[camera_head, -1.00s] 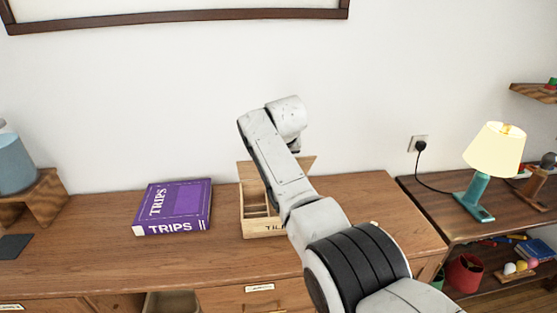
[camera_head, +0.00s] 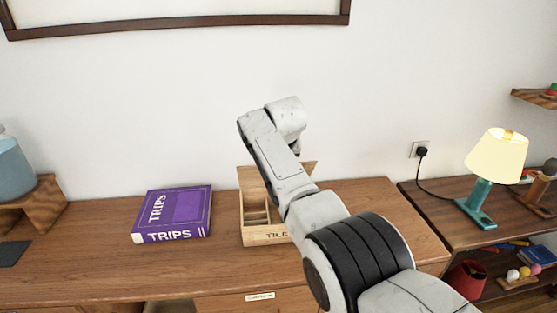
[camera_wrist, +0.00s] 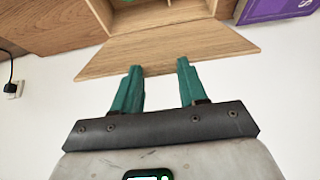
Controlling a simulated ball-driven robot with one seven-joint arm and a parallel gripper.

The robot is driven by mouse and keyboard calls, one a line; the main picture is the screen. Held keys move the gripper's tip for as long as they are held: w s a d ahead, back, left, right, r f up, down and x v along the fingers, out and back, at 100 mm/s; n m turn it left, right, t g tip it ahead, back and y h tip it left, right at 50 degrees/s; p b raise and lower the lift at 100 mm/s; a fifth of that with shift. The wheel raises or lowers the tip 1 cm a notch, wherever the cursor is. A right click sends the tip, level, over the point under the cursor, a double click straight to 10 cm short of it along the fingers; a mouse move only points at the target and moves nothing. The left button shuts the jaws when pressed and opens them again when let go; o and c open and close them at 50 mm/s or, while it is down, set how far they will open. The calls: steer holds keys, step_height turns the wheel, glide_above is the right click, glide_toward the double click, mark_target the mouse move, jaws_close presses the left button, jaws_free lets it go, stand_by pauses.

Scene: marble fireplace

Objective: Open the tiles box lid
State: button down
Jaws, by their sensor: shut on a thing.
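The wooden tiles box (camera_head: 262,239) stands on the wooden desk, its front lettering partly hidden by my arm. Its lid (camera_head: 247,181) is raised at the back of the box, and dividers show inside the open box. In the wrist view the lid (camera_wrist: 165,48) is a flat wooden panel, with the box interior (camera_wrist: 165,14) beyond it. My gripper (camera_wrist: 158,68) has its two teal fingers at the lid's free edge and is shut on the lid. In the head view my arm hides the gripper and the box's right part.
A purple TRIPS book (camera_head: 172,213) lies left of the box, with clear desk between them. A wooden stand (camera_head: 35,205) is at the far left. A lit lamp (camera_head: 497,155) stands on the right-hand shelf unit. The white wall (camera_head: 160,100) is close behind.

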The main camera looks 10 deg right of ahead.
steer(key=shift+r, duration=0.1)
stand_by(0.3)
steer(key=c, duration=0.6)
jaws_free()
steer(key=b+v, duration=0.1)
steer(key=v, duration=0.9)
steer(key=shift+s+r, duration=0.25)
